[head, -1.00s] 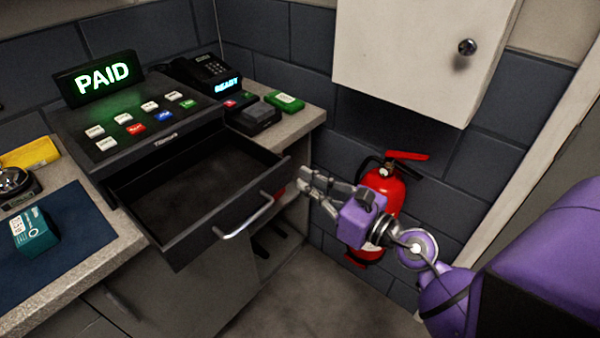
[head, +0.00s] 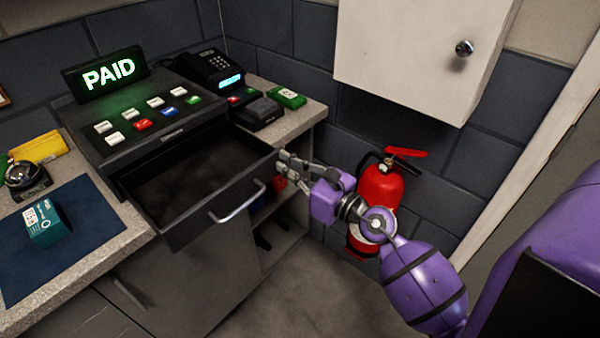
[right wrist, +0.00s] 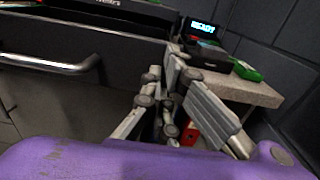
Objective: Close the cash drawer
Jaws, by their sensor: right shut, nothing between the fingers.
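The cash drawer (head: 190,236) stands pulled out below the black cash register (head: 150,140), and its inside looks empty. A curved metal handle (head: 238,207) is on its front panel. In the right wrist view the handle (right wrist: 50,62) shows at the left. My right gripper (head: 281,158) is shut and empty at the right end of the drawer's front, beside its corner; I cannot tell whether it touches. In the right wrist view the fingers (right wrist: 172,62) point toward the counter. My left gripper is not in view.
A card terminal (head: 262,112) and a green item (head: 287,98) lie on the counter (head: 308,112) right of the register. A red fire extinguisher (head: 381,187) hangs on the wall behind my right arm. A white cabinet (head: 405,60) hangs above. A teal box (head: 46,223) sits on a blue mat.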

